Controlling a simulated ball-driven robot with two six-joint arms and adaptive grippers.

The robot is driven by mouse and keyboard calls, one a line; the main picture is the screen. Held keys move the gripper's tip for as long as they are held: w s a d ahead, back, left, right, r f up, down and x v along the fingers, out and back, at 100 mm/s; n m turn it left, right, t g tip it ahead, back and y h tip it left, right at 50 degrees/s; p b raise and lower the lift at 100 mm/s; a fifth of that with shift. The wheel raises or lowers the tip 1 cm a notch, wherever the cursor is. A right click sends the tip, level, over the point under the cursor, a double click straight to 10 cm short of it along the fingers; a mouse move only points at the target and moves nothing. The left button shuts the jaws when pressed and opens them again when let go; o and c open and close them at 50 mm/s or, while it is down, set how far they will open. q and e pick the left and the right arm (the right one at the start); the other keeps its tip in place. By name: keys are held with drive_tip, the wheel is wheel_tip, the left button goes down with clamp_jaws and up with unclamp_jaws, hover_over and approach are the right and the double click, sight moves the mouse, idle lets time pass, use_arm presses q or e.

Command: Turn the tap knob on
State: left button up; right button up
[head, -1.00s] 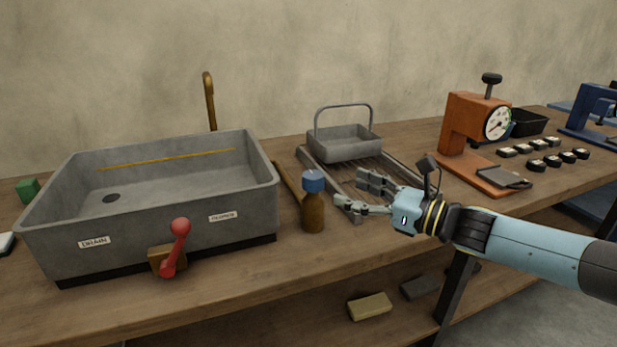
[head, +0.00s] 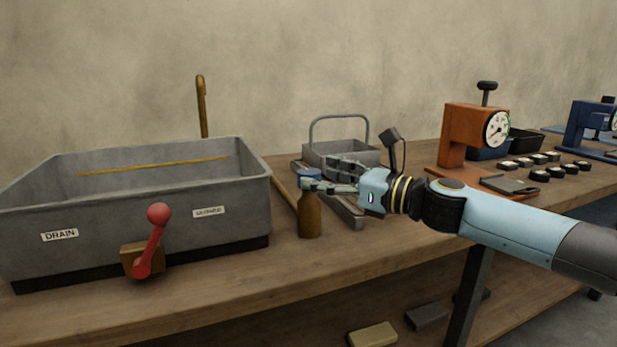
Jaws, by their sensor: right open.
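A brown post with a blue knob (head: 308,177) on top stands on the bench just right of the grey basin (head: 222,228). A brown curved spout (head: 202,108) rises behind the basin. My right gripper (head: 322,178) reaches in from the right and is open. Its near finger overlaps the right side of the blue knob in the picture; I cannot tell whether it touches. Its other finger is farther back, in front of the wire-handled basket. My left gripper is not in view.
A red lever (head: 152,240) sits on the basin's front, between the DRAIN label and a second label. A handled grey basket (head: 318,155) stands behind my right gripper. An orange gauge press (head: 463,133) and several small black-and-white pieces are at right. Bench front is clear.

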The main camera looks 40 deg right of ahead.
sight(319, 176)
drive_tip(key=p+x, duration=0.1)
drive_tip(key=x, duration=0.1)
drive_tip(key=shift+w+a+r, duration=0.1)
drive_tip(key=shift+w, duration=0.2)
drive_tip(key=shift+w+a+f, duration=0.2)
drive_tip(key=shift+w+a, duration=0.05)
drive_tip(key=shift+w, duration=0.25)
